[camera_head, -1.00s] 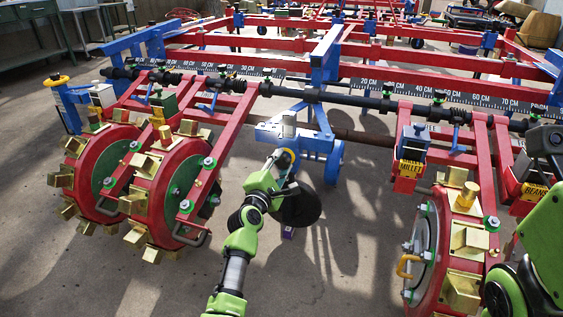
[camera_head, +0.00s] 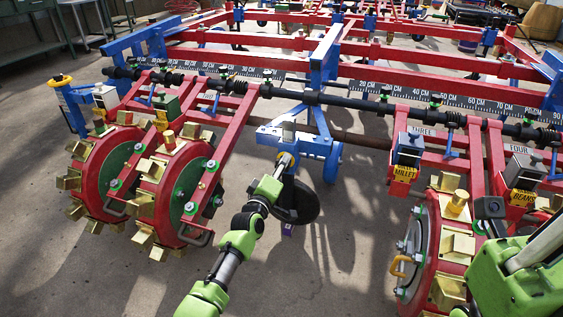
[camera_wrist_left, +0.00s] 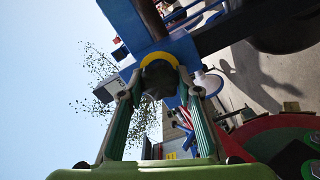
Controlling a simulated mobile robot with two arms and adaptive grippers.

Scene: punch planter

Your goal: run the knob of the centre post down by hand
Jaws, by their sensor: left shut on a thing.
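The centre post (camera_head: 287,134) is a blue bracket with a grey block in the middle of the red and blue planter frame, seen in the head view. My left gripper (camera_head: 284,163) reaches it from below and hides most of its knob. In the left wrist view, the dark knob (camera_wrist_left: 160,77) sits below a yellow ring (camera_wrist_left: 158,58), between the green fingers of my left gripper (camera_wrist_left: 160,88). The fingers are shut on the knob. My right arm shows at the lower right of the head view, but its fingers do not.
Red wheels with brass cleats (camera_head: 170,190) stand at left, and another red wheel (camera_head: 445,255) stands at right. A scaled rail (camera_head: 390,90) crosses above. The concrete floor between the wheels is clear.

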